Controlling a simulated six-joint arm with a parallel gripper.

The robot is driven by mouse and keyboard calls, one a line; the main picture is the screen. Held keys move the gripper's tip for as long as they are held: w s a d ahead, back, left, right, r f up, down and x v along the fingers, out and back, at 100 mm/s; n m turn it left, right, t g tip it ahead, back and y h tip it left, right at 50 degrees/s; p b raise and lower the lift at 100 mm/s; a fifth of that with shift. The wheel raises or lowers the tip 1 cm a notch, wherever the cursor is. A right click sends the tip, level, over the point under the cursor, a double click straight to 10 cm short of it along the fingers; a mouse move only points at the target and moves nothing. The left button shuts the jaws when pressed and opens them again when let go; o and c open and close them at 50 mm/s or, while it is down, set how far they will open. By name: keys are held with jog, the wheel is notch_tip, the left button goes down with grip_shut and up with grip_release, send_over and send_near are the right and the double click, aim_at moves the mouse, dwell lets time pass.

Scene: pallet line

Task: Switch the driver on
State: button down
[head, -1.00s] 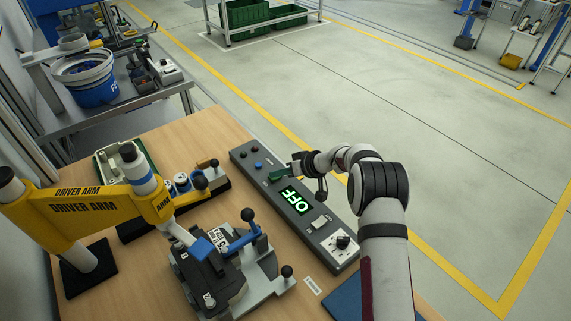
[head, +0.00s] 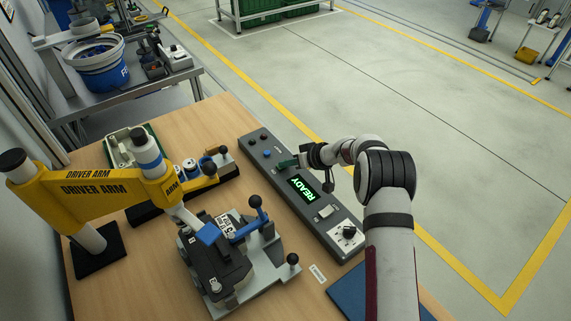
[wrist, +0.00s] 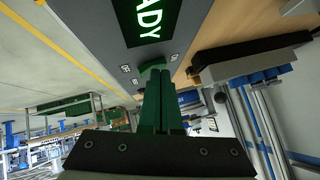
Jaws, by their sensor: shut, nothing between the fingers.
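The grey control box (head: 331,226) lies on the wooden bench in the head view. Its display (head: 303,189) reads READY in green letters; in the wrist view the display (wrist: 146,20) shows ADY. My gripper (head: 287,163) is over the box's far half, just beyond the display. In the wrist view its green fingers (wrist: 162,84) are shut with nothing between them, and their tips are at a green part (wrist: 153,68) on the panel. I cannot tell if they touch it. The yellow driver arm (head: 115,195) stands left of the box.
A clamp fixture (head: 232,258) with blue handles sits left of the box. A dark blue mat (head: 348,290) lies at the near right bench edge. A blue bucket (head: 103,68) stands on the rear shelf.

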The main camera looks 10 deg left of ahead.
jog(key=shift+w+d, duration=0.25)
jog(key=shift+d, duration=0.05)
jog(key=shift+r, duration=0.3)
jog(key=r, duration=0.3)
jog(key=shift+w+d+r, duration=0.1)
jog(key=shift+w+d, duration=0.05)
jog(key=shift+w, duration=0.05)
jog(key=s+a+v, duration=0.1)
jog(key=v, duration=0.9)
jog(key=shift+r, duration=0.3)
